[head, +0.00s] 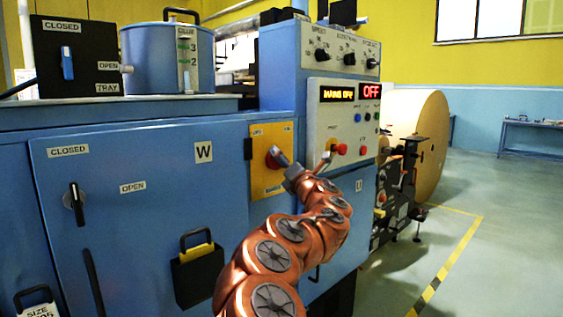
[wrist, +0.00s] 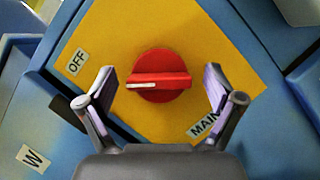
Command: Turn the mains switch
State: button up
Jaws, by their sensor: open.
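The mains switch (wrist: 162,75) is a red rotary knob with a raised bar and a white pointer line, set on a yellow plate (wrist: 215,50). In the wrist view its pointer lies toward the left, below the OFF label (wrist: 76,62). A partly hidden label starting with MAIN is at the lower right. My gripper (wrist: 160,85) is open, its two fingers on either side of the knob with gaps, not visibly touching it.
A control panel (head: 341,112) right of the switch shows MAINS OFF and OFF on its displays, with buttons and a red knob near my arm. The blue cabinet (head: 120,220) carries a black handle (head: 75,204).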

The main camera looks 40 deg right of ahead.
jog(key=shift+w+r, duration=0.15)
jog(key=shift+w, duration=0.25)
jog(key=c, duration=1.1)
jog(key=shift+c, duration=0.2)
